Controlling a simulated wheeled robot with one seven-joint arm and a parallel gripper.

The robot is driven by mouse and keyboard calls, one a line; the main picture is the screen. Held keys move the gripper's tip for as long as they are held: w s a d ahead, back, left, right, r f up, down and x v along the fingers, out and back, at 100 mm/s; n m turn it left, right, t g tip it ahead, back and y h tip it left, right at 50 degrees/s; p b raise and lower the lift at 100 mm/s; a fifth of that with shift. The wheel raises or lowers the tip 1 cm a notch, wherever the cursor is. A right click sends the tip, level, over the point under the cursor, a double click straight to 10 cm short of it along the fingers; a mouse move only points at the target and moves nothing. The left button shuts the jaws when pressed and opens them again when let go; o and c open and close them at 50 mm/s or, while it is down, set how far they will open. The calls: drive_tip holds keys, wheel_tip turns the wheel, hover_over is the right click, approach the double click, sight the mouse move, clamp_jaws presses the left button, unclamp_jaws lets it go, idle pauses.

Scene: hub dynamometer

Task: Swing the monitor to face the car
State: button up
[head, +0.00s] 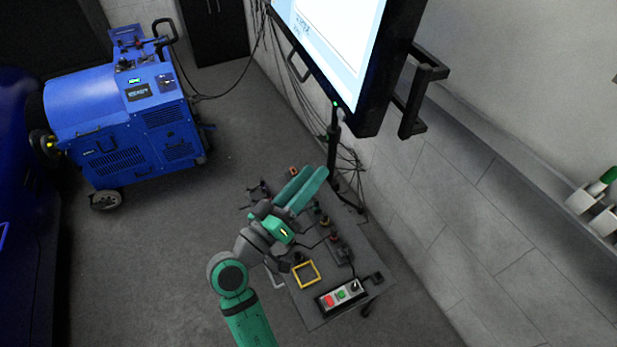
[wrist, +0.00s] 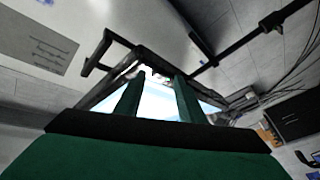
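The monitor (head: 372,70) stands on a dark post at the top of the head view, with its lit screen (head: 325,35) turned toward the lower left. It has a dark handle on its left side (head: 297,67) and another on its right side (head: 415,100). My gripper (head: 314,174) is below the monitor and apart from it, over the small table. Its green fingers are parallel, with a gap and nothing between them. In the wrist view the bright screen (wrist: 158,104) shows beyond the open fingers. The blue car (head: 30,190) is at the far left, only partly in view.
A blue wheeled dynamometer unit (head: 125,115) stands beside the car. The grey table (head: 315,318) holds a button box (head: 340,297), a yellow frame (head: 306,274) and small tools. Cables hang along the tiled wall. The floor between the unit and the table is clear.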

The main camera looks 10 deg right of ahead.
sight(403, 133)
clamp_jaws()
drive_tip(key=s+d+r+m+g+h, duration=0.15)
drive_tip(key=r+m+g, duration=0.35)
drive_tip(key=m, duration=1.1)
drive_tip(key=s+r+m+g+h, duration=0.2)
drive_tip(key=r+m+g, duration=0.35)
drive_tip(key=m, duration=1.05)
drive_tip(key=x, duration=1.4)
drive_tip(key=shift+w+f, duration=0.15)
drive_tip(key=shift+w, duration=0.1)
